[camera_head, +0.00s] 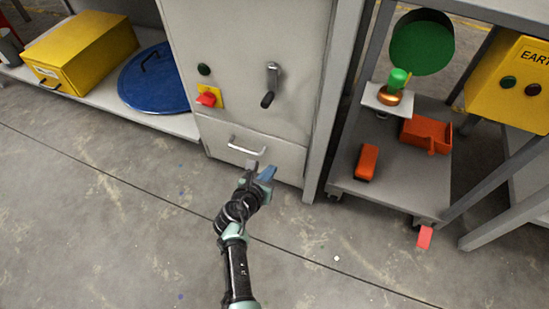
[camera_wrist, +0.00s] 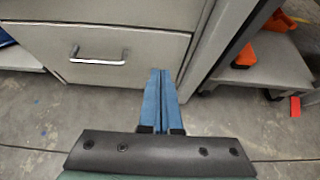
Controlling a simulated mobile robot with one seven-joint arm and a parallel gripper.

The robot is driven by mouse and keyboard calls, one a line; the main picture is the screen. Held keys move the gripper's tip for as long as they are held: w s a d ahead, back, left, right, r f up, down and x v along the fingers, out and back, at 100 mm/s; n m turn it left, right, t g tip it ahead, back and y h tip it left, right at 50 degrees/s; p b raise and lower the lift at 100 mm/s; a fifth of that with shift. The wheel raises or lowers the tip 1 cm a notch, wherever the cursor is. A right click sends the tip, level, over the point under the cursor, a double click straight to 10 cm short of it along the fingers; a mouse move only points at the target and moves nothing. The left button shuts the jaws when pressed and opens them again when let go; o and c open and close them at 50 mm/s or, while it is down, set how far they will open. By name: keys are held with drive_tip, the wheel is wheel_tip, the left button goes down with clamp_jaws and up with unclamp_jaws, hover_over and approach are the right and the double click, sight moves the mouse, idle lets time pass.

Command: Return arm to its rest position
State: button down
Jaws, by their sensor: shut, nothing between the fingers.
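My arm reaches up from the bottom of the head view. My gripper (camera_head: 268,173) is in front of the grey cabinet's bottom drawer (camera_head: 275,154), just right of and below its handle (camera_head: 246,150). In the wrist view my gripper's two blue fingers (camera_wrist: 161,80) are together, with nothing between them. The drawer's metal handle (camera_wrist: 97,58) is left of the fingers there, and they do not hold it. The drawer front looks flush with the cabinet (camera_head: 258,60).
A red switch (camera_head: 207,98) and a lever (camera_head: 269,85) are on the cabinet. A yellow box (camera_head: 85,50) and blue lid (camera_head: 150,80) lie on the left shelf. Orange items (camera_head: 426,134) stand on the right shelf. A red block (camera_head: 425,237) is on the floor. The floor in front is mostly clear.

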drive_tip(key=shift+s+a+r, duration=0.25)
drive_tip(key=shift+s, duration=0.25)
drive_tip(key=w+d+r+m+t+y+p, duration=0.1)
drive_tip(key=w+r+m+t+p, duration=0.2)
drive_tip(key=r+m, duration=1.25)
drive_tip(key=w+d+r+m+t+p, duration=0.1)
drive_tip(key=w+r+m+t+p, duration=0.25)
drive_tip(key=r, duration=2.45)
drive_tip(key=s+d+r+m+t+p, duration=0.1)
drive_tip(key=s+r+m+t, duration=0.15)
drive_tip(key=r, duration=0.65)
drive_tip(key=s+r+m+t, duration=0.1)
drive_tip(key=s+r+m, duration=0.25)
drive_tip(key=r, duration=0.55)
drive_tip(key=s+r+m+t+y+p, duration=0.35)
drive_tip(key=s+r+m+t, duration=0.3)
drive_tip(key=s+r, duration=1.3)
wheel_tip(320, 180, up, 38)
drive_tip(key=w+p, duration=0.1)
drive_tip(key=p, duration=3.6)
drive_tip(key=shift+w+d+f, duration=0.15)
drive_tip(key=shift+w+f, duration=0.1)
drive_tip(key=shift+w, duration=0.15)
drive_tip(key=shift+m, duration=0.25)
